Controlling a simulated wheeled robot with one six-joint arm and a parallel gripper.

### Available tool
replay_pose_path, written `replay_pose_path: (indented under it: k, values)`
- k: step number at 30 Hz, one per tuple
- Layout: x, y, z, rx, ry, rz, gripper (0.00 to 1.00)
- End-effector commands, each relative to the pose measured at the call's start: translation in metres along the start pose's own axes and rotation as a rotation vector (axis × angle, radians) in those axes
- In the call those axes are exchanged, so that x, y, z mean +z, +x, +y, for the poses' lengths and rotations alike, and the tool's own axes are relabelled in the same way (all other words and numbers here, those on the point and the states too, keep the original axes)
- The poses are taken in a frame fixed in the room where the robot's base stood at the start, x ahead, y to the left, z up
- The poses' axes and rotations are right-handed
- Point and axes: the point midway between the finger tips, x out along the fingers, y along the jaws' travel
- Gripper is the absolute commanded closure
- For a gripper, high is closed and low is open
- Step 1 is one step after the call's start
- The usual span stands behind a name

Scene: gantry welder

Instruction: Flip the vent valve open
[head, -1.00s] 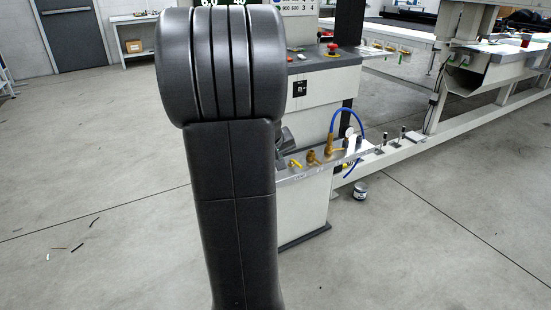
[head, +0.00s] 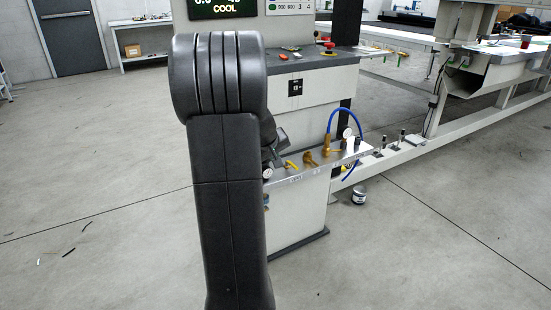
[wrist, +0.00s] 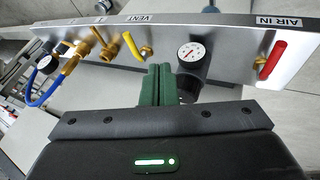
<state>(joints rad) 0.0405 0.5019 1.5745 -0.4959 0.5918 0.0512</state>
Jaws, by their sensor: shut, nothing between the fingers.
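The vent valve has a yellow lever (wrist: 133,46) on the metal panel under the VENT label, with a brass stem at its end. The lever also shows in the head view (head: 291,165), just right of my arm. In the wrist view my gripper (wrist: 159,68) has its green fingers shut together and empty. The fingertips are close to the lever's brass stem, between the lever and the pressure gauge; I cannot tell whether they touch. In the head view my arm hides most of the gripper.
A pressure gauge (wrist: 191,52) sits right beside the fingers. A red AIR IN lever (wrist: 271,60) is farther right. Brass fittings (wrist: 98,41) and a blue hose (wrist: 42,92) are at the left.

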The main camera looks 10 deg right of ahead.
Motion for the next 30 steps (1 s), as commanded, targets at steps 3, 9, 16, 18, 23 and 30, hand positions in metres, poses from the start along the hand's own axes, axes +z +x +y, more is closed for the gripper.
replay_pose_path:
  k: [3,9,16,18,23,30]
  values:
    - [0.003,0.032,-0.002,-0.001,0.0,-0.004,1.0]
    - [0.002,0.066,0.006,0.001,0.004,-0.001,1.0]
    - [0.003,0.08,0.028,0.0,0.001,0.0,1.0]
    - [0.004,0.082,0.03,-0.001,0.002,0.0,1.0]
    - [0.004,0.082,0.032,-0.002,0.0,0.0,1.0]
    - [0.004,0.082,0.032,-0.002,-0.001,0.0,1.0]
